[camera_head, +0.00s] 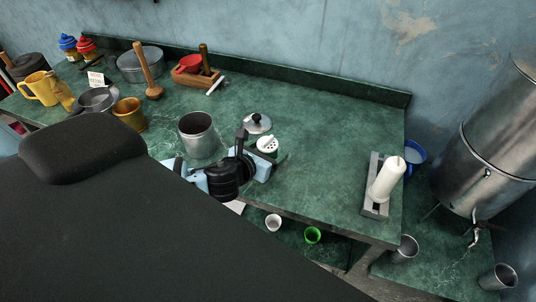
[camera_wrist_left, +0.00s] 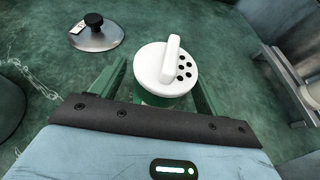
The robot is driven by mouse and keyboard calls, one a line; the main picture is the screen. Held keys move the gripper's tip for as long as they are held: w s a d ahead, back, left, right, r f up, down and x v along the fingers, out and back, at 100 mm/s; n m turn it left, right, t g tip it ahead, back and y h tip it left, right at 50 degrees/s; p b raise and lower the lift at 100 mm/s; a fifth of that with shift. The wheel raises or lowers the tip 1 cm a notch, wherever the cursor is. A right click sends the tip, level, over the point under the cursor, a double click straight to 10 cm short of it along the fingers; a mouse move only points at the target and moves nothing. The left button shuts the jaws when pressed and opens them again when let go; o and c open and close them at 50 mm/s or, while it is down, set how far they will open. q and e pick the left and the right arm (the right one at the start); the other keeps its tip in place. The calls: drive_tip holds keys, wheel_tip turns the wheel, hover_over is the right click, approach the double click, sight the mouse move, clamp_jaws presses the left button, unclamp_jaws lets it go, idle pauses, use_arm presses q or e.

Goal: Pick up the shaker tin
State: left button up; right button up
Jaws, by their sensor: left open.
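The shaker tin (camera_head: 267,144) stands on the green marble counter. It has a white lid with dark holes and a raised white ridge, and a green body. It also shows in the left wrist view (camera_wrist_left: 165,68), in the middle between the fingers. My left gripper (camera_head: 262,153) is open, with one finger on each side of the tin; it also shows in the left wrist view (camera_wrist_left: 160,78). I cannot tell whether either finger touches the tin. The lower part of the tin is hidden by the gripper. My right gripper is not in view.
A metal lid with a black knob (camera_head: 257,123) lies just behind the tin. A metal pot (camera_head: 198,133) stands to the left. A white candle-like cylinder (camera_head: 386,180) lies on a grey holder at right. The counter (camera_head: 330,140) between is clear.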

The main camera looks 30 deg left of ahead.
sight(263, 145)
use_arm(q)
drive_tip(key=c, duration=1.1)
drive_tip(key=shift+r, duration=0.15)
drive_tip(key=shift+c, duration=0.2)
drive_tip(key=shift+r, duration=1.5)
drive_tip(key=shift+s+r, duration=0.15)
drive_tip(key=shift+r, duration=0.1)
drive_tip(key=s+r, duration=0.1)
drive_tip(key=s, duration=1.4)
drive_tip(key=shift+s+a+r, duration=0.15)
drive_tip(key=shift+s+a, duration=0.05)
drive_tip(key=shift+s, duration=0.15)
drive_tip(key=shift+w+r, duration=0.1)
